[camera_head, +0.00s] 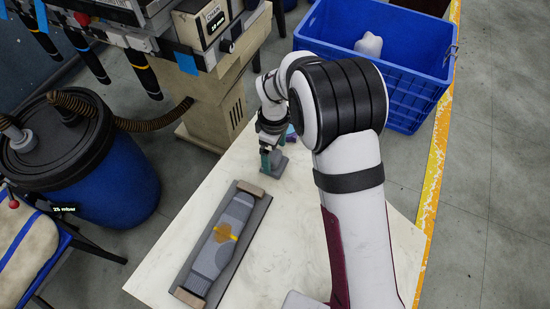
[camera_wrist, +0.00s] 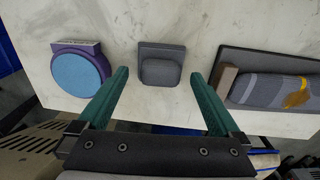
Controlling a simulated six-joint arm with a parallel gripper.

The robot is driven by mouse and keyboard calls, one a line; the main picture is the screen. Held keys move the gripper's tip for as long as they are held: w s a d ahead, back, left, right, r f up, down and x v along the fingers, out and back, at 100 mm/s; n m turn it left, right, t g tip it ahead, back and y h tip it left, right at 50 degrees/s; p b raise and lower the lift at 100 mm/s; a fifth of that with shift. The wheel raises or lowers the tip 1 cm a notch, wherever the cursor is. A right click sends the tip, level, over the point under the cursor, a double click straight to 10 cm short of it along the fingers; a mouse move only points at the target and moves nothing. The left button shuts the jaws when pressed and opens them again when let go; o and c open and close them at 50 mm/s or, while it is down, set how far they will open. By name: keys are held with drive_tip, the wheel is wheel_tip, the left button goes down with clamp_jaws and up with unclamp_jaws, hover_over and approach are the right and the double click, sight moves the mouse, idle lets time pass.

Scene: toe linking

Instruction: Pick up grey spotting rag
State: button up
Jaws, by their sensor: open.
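The grey spotting rag, a small dark grey folded pad (camera_wrist: 161,66), lies on the pale marble-like table in the wrist view. In the head view a grey patch of it (camera_head: 280,165) shows beside my gripper. My gripper (camera_wrist: 159,75) has two teal fingers spread wide, one on each side of the rag in the wrist view, with nothing held. In the head view my gripper (camera_head: 267,160) points down at the table's far end, and its fingers are partly hidden. I cannot tell how high the fingertips are above the table.
A round blue pad with a purple rim (camera_wrist: 80,72) lies left of the rag. A grey sock-like piece with an orange mark (camera_head: 222,240) lies on a dark board (camera_head: 187,297). A blue crate (camera_head: 415,85) stands on the floor behind. A machine (camera_head: 205,100) stands beyond the table.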

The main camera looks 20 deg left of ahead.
wheel_tip(320, 180, down, 3)
drive_tip(key=shift+r, duration=0.1)
drive_tip(key=c, duration=1.1)
drive_tip(key=r, duration=0.4)
drive_tip(key=shift+d+r, duration=0.35)
drive_tip(key=d+r, duration=0.2)
drive_tip(key=d, duration=0.1)
drive_tip(key=w+d+r, duration=0.1)
drive_tip(key=d+r, duration=0.1)
drive_tip(key=d, duration=0.2)
drive_tip(key=d+r, duration=0.2)
drive_tip(key=d, duration=0.2)
drive_tip(key=shift+w+r, duration=0.15)
drive_tip(key=shift+w, duration=0.15)
